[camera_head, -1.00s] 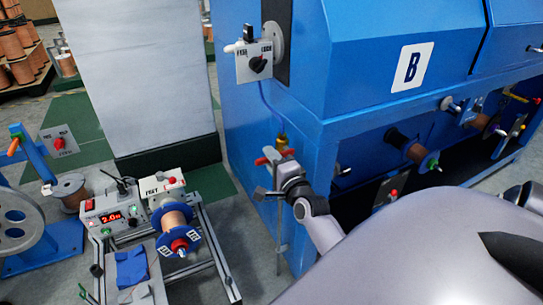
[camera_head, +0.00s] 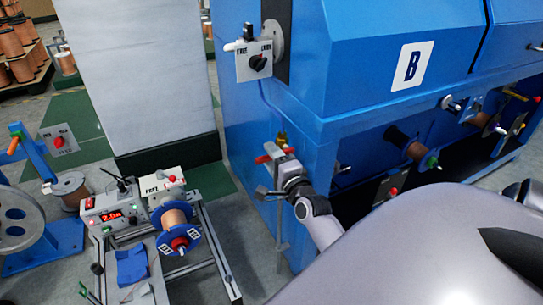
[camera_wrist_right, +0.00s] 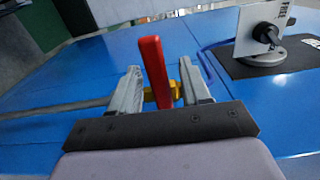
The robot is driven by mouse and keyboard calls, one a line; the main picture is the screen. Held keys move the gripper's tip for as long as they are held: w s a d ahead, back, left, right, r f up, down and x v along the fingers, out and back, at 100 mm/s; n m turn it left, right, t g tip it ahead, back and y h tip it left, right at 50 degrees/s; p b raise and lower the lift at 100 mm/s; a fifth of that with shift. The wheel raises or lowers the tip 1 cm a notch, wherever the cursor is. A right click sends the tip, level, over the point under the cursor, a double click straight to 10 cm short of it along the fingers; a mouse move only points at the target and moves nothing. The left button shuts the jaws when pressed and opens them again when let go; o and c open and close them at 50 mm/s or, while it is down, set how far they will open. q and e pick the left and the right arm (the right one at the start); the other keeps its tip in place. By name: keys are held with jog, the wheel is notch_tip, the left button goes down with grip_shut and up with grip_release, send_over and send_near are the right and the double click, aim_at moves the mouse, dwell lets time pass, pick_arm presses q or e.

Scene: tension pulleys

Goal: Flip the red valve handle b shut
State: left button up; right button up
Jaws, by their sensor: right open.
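The red valve handle b (camera_head: 263,159) is on the brass valve (camera_head: 281,140) at the left corner of the blue machine marked B. In the right wrist view the red handle (camera_wrist_right: 153,70) stands up between the two fingers, in front of the brass valve body (camera_wrist_right: 165,93). My right gripper (camera_head: 274,160) is at the handle, and in the right wrist view (camera_wrist_right: 160,95) its fingers are apart, one on each side of the handle. I cannot tell whether either finger touches it. My left gripper is not in view.
A plate with a black knob (camera_head: 257,62) is mounted above on the blue machine (camera_head: 290,140). A rig with a copper spool (camera_head: 172,217) and a red display box (camera_head: 112,215) stands to the left. Green and grey floor lies between.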

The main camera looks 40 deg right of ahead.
jog(key=v, duration=0.6)
jog(key=shift+s+p, duration=0.3)
jog(key=shift+p, duration=0.05)
jog(key=shift+r, duration=0.15)
jog(key=s+a+f+n+g+y, duration=0.4)
jog(key=s+a+f+n, duration=0.3)
jog(key=a+n, duration=0.35)
jog(key=s+a+f+n+g+y, duration=0.35)
jog(key=s+a+f+n, duration=0.3)
jog(key=a+n, duration=0.45)
notch_tip(320, 180, up, 10)
jog(key=s+d+n+p, duration=0.1)
jog(key=n+p, duration=0.1)
jog(key=p, duration=1.1)
jog(key=shift+s+d, duration=0.15)
jog(key=shift+d, duration=0.05)
jog(key=shift+t, duration=0.25)
jog(key=shift+d+h, duration=0.1)
jog(key=shift+h, duration=0.15)
